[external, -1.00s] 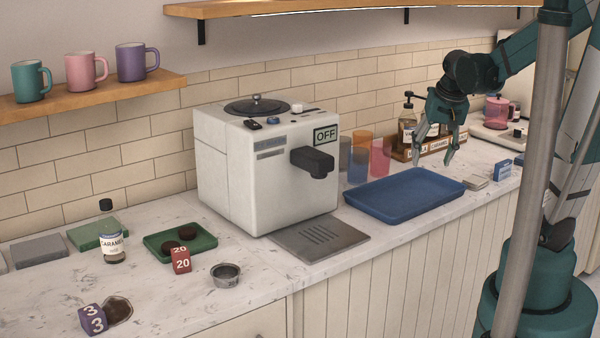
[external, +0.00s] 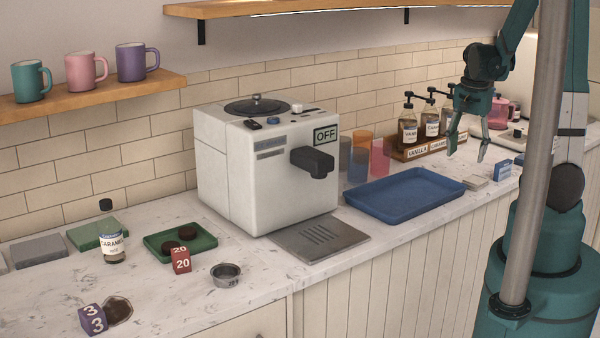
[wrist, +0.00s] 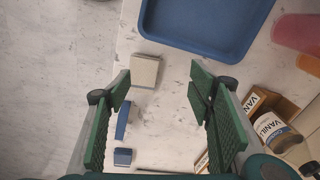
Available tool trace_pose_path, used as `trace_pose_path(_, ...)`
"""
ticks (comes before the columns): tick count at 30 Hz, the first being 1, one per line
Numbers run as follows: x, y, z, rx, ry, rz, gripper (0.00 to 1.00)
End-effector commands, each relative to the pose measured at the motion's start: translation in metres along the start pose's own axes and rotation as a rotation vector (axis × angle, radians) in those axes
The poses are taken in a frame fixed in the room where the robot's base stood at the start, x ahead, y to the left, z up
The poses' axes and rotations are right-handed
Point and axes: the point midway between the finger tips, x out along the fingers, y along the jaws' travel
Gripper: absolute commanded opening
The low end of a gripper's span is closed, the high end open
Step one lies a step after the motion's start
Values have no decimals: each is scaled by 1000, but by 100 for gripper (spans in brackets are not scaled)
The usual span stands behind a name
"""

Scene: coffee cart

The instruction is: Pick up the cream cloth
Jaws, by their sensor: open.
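The cream cloth (external: 475,182) is a small, flat, folded square on the counter, just right of the blue tray. In the wrist view the cream cloth (wrist: 145,71) lies below the tray's edge, ahead of the fingertips and closer to the left finger. My gripper (external: 468,153) is open and empty, pointing down above the counter near the cloth. Its spread fingers also show in the wrist view (wrist: 160,88), with bare counter between them. Nothing hides the cloth in the wrist view.
The blue tray (external: 405,197) borders the cloth. Small blue boxes (external: 502,170) stand on its other side. A wooden crate with syrup bottles (external: 408,125) stands behind, near my gripper. Grey (external: 38,250) and green (external: 97,234) flat squares lie far left.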

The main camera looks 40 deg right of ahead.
Motion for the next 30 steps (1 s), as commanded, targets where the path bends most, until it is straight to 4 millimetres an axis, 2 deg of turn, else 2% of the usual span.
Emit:
trace_pose_path(1, -2, 4, -8, 29, -8, 8, 52)
trace_pose_path(6, 6, 19, -26, 116, -34, 34, 52)
trace_pose_path(12, 12, 29, -36, 170, -50, 50, 52)
trace_pose_path(30, 20, 31, -36, 178, -53, 53, 52)
